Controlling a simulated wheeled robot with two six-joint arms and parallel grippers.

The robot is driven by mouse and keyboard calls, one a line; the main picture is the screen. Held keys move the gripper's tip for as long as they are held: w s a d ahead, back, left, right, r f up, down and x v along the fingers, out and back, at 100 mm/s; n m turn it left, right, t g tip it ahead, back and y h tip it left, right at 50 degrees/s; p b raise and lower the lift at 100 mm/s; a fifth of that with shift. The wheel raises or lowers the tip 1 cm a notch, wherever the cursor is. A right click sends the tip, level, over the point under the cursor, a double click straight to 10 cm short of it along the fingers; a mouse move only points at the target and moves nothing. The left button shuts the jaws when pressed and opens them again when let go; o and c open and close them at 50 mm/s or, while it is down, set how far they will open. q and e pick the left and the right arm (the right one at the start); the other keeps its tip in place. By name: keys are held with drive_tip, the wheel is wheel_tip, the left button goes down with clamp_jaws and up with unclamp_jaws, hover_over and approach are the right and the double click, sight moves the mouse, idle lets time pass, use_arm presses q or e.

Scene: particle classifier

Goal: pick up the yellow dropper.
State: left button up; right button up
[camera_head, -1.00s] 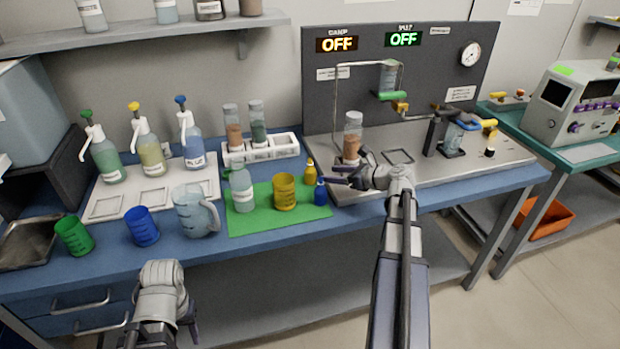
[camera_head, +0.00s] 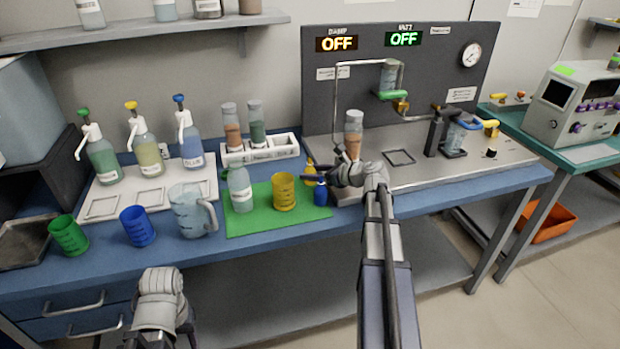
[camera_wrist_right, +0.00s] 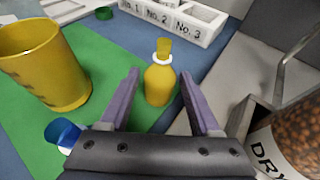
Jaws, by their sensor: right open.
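The yellow dropper (camera_wrist_right: 159,84) is a small upright bottle with a white collar and a yellow tip. In the right wrist view it stands at the edge of the green mat (camera_wrist_right: 98,60), between and beyond the fingertips of my right gripper (camera_wrist_right: 161,83). In the head view the dropper (camera_head: 310,168) is partly hidden by my right gripper (camera_head: 311,177), which reaches in from the right with open, empty jaws. The blue dropper (camera_head: 320,192) stands just in front of it. My left arm shows at the lower left, but its fingers cannot be made out.
A yellow beaker (camera_head: 284,192) and a clear bottle (camera_head: 240,190) stand on the mat, left of the gripper. A brown-filled jar (camera_head: 353,136) stands close on the right. A white rack (camera_head: 288,145) is behind. The blue beaker (camera_head: 139,226) is farther left.

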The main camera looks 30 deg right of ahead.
sight(314, 171)
clamp_jaws()
idle(0.5)
drive_tip(key=shift+r, duration=0.25)
wheel_tip(314, 171, up, 10)
drive_tip(key=p, duration=1)
drive_tip(key=shift+f, duration=0.25)
idle(0.4)
